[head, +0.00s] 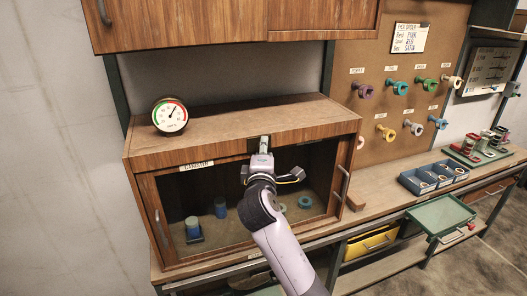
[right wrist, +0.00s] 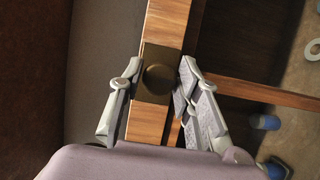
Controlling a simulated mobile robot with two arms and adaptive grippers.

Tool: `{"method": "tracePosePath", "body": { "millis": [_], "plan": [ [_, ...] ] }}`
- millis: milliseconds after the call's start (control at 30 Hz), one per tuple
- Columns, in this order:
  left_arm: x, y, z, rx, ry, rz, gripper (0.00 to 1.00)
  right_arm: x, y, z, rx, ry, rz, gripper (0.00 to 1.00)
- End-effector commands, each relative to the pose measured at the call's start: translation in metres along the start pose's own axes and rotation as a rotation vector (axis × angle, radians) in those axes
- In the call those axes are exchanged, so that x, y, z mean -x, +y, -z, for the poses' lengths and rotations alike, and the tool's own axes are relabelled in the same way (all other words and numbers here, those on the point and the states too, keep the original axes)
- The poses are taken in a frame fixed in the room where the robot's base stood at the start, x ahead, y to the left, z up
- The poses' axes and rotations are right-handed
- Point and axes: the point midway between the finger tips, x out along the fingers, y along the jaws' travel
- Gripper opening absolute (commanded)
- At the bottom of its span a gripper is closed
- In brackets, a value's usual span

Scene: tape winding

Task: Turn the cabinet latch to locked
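The cabinet latch (right wrist: 160,78) is a dark round knob on a dark square plate, fixed to the wooden cabinet frame. It is seen clearly in the right wrist view. My right gripper (right wrist: 160,70) is open, with one finger on each side of the knob; small gaps seem to show between fingers and knob. In the head view my right gripper (head: 263,150) is at the top front rail of the wooden cabinet (head: 230,130) and hides most of the latch. I cannot tell which way the latch is turned. My left gripper is not in view.
The cabinet's glass front (head: 215,240) shows blue cylinders and teal rings inside. A round gauge (head: 170,116) stands on top. Tape rolls hang on the pegboard (head: 385,145) to the right. Blue bins (head: 427,178) and a green tray (head: 440,213) are on the right.

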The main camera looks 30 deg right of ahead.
Motion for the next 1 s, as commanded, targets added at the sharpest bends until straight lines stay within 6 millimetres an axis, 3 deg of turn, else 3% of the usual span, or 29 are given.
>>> {"method": "tracePosePath", "body": {
  "millis": [200,567,1000],
  "plan": [
    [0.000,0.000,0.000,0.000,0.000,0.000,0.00,0.000,0.000,0.000,0.001,0.001,0.000,0.47],
    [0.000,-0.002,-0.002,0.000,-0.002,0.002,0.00,0.006,-0.001,0.001,0.002,0.002,0.000,0.47],
    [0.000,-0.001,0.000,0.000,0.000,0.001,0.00,0.091,-0.001,0.001,0.000,0.003,0.002,0.47]
  ]
}}
